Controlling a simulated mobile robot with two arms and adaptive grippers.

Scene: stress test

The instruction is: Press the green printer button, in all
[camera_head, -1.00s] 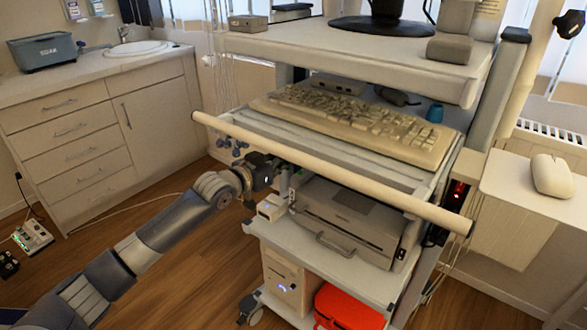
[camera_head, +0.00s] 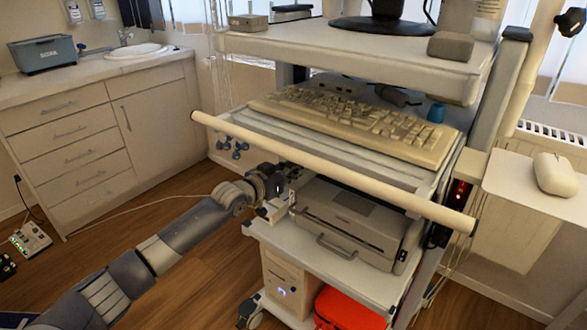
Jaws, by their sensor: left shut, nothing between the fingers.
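The grey printer (camera_head: 350,218) sits on a lower shelf of the cart, below the keyboard shelf. Its front handle faces me. I cannot make out a green button on it; the printer's left end is partly hidden by my gripper and the rail. My left gripper (camera_head: 288,172) is shut and empty, at the upper left corner of the printer, under the front rail. I cannot tell whether it touches the printer. My right gripper is out of view.
A cream rail (camera_head: 330,168) crosses the cart's front, just above the gripper. A beige keyboard (camera_head: 365,122) lies on the shelf above. A computer case (camera_head: 288,283) and a red box (camera_head: 348,308) are below. Open floor lies to the left.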

